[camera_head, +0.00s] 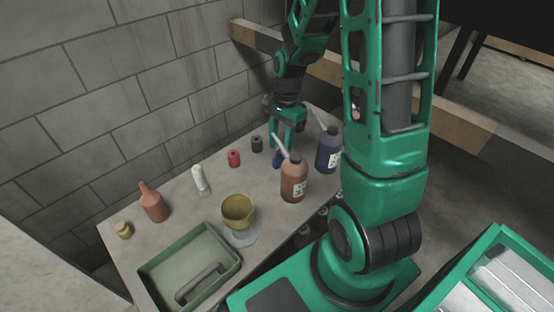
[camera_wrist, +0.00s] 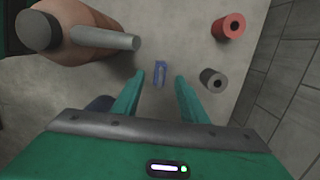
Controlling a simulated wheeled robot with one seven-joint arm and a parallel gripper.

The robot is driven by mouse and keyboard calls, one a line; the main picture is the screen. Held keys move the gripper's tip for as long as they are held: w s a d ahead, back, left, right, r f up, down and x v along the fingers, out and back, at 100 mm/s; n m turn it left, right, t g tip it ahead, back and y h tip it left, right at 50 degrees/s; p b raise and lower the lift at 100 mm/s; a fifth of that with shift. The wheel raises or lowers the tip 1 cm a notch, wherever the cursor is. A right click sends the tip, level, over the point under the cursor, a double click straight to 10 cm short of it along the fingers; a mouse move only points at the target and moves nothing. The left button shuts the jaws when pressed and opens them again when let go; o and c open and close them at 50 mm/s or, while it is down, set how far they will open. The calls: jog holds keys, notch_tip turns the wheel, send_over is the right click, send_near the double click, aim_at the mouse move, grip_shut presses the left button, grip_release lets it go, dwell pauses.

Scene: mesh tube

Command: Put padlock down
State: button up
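The padlock is the small blue thing (camera_wrist: 160,73) in the wrist view, between my gripper's fingertips (camera_wrist: 160,76) and with a gap on each side. It appears to lie on the grey table top. In the head view a blue patch (camera_head: 278,160) shows just below my gripper (camera_head: 287,138), beside the brown bottle; it seems to be the padlock, partly hidden. My gripper points down and is open, with nothing clasped.
The brown spouted bottle (camera_head: 294,180) stands close to my gripper, with a dark blue bottle (camera_head: 328,152) to the right. A red roll (camera_head: 234,158) and a dark roll (camera_head: 257,144) are nearby. The yellow cup (camera_head: 237,210) and green tray (camera_head: 158,268) are nearer the front.

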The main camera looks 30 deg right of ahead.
aim_at(279, 156)
jog(key=shift+a+f, duration=0.2)
jog(key=shift+f, duration=1.6)
grip_shut()
jog(key=shift+r, duration=0.1)
